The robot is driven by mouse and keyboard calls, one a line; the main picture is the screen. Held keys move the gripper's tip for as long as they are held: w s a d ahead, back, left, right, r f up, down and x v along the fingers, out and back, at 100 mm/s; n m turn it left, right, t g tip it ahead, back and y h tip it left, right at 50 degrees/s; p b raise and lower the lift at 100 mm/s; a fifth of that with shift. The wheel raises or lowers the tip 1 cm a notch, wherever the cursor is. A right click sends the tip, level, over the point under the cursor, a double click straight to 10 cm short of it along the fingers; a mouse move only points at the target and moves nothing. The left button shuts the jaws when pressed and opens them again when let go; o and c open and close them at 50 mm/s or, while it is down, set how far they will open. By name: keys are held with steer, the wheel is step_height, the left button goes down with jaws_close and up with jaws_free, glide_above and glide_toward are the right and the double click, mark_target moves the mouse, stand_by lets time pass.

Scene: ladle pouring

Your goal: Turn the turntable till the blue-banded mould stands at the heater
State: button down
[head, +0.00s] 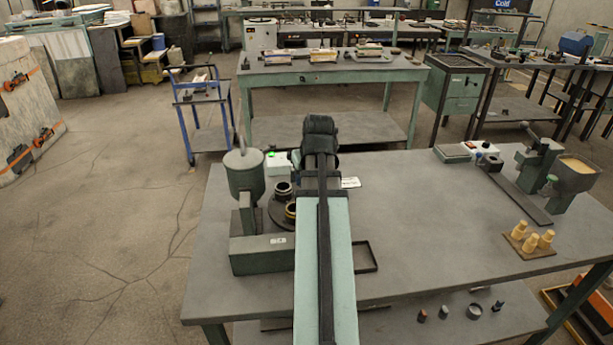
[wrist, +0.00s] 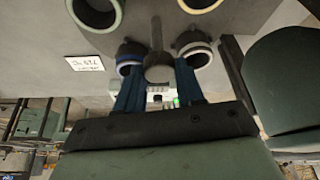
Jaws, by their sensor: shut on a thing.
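The turntable (head: 283,214) is a dark disc on the bench, partly hidden behind my arm in the head view. Several ring-shaped moulds stand on it. In the wrist view, the mould with a bluish band (wrist: 130,56) is left of a grey upright handle (wrist: 158,68). My gripper (wrist: 158,88) is shut on the handle, between the two nearer moulds. Its fingertips are hidden in the head view. I cannot tell for sure which device is the heater.
A green pot (head: 244,170) on a stand is left of the turntable; a long green box (head: 262,254) is in front. A white box with a green light (head: 278,162) is behind. A small card (head: 350,182) lies to the right. The bench middle is clear.

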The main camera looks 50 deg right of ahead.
steer(key=shift+n, duration=0.5)
steer(key=shift+d+n+t+y, duration=0.15)
steer(key=shift+n+y, duration=0.35)
steer(key=shift+n, duration=0.6)
steer(key=shift+d+n+t+y, duration=0.15)
steer(key=shift+n+y, duration=0.35)
steer(key=shift+n, duration=0.6)
steer(key=shift+a+n, duration=0.15)
steer(key=shift+n, duration=0.25)
steer(key=c, duration=0.7)
jaws_free()
steer(key=shift+s, duration=0.1)
steer(key=v, duration=1.3)
steer(key=shift+d+r, duration=0.2)
steer(key=shift+r, duration=0.2)
